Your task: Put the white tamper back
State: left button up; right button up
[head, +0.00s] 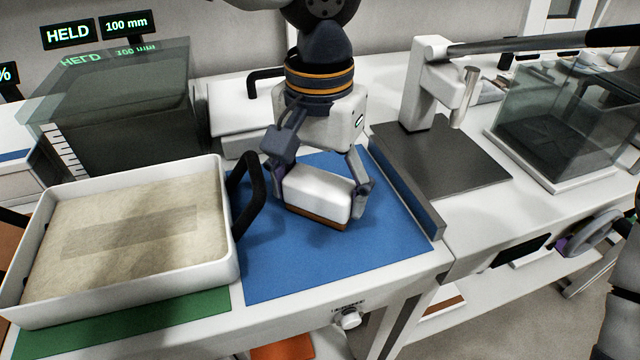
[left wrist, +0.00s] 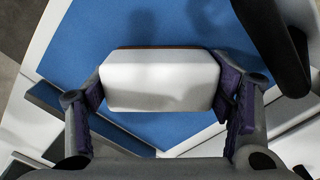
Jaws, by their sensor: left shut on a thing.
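The white tamper (head: 318,192) is a white block with a brown base, seen over the blue mat (head: 285,270). My left gripper (head: 321,190) points down and is shut on it, with one finger at each end. In the left wrist view the tamper (left wrist: 160,80) sits level between the two purple finger pads, over blue. I cannot tell whether its base touches the mat. What looks like part of my right gripper (head: 590,235) shows at the right edge, low beside the bench; its fingers are unclear.
A white tray (head: 232,262) of pale sand, with black handles, stands left of the blue mat on a green mat (head: 150,318). A dark raised strip (head: 405,190) edges the blue mat's right side. A dark plate with a post (head: 440,160) and a glass box (head: 565,120) stand further right.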

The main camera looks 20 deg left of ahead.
aim_at(320, 181)
pick_arm(q)
jog(key=shift+f, duration=0.15)
jog(key=o, duration=1)
jog(key=shift+o, duration=0.2)
notch_tip(320, 181, up, 12)
jog(key=shift+r, duration=0.2)
